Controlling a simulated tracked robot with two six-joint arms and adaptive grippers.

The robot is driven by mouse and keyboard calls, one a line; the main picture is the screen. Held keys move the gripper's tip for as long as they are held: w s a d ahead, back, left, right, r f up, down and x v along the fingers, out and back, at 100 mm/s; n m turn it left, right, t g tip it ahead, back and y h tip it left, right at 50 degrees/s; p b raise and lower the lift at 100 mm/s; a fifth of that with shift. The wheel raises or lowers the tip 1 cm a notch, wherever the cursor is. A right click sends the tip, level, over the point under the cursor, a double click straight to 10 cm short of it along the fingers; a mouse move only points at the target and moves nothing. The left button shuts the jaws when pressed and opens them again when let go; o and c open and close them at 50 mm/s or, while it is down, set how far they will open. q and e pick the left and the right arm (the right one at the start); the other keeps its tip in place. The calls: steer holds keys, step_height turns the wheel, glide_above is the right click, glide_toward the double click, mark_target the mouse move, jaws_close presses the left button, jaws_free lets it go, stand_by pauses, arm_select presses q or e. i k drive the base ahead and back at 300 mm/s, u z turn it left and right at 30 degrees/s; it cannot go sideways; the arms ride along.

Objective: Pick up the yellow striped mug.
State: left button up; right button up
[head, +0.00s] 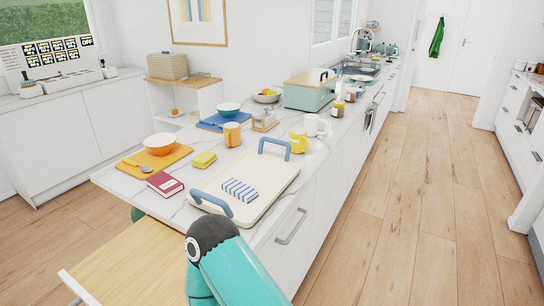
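A yellow mug (298,142) stands upright on the white marble counter (150,205), just behind the tray's far blue handle. Its stripes are too small to make out clearly. A plain-looking orange mug (232,135) stands to its left, and a white mug (318,126) stands close behind it on the right. Neither of my grippers is in view. Only a teal arm link of mine with a dark joint shows at the bottom, well short of the yellow mug.
A cream tray (265,180) with blue handles holds a striped cloth (240,190) in front of the mugs. A red book (165,184), yellow sponge (204,160) and orange bowl (160,144) lie left. A bread bin (308,92) stands behind. Wooden floor (400,220) is clear right.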

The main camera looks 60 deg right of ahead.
mark_target(298, 139)
steer(key=u, duration=0.8)
steer(key=i, duration=0.15)
steer(key=z, duration=2.8)
steer(key=k, duration=0.85)
steer(key=z, duration=0.15)
steer(key=i, duration=0.85)
steer(key=z, duration=0.25)
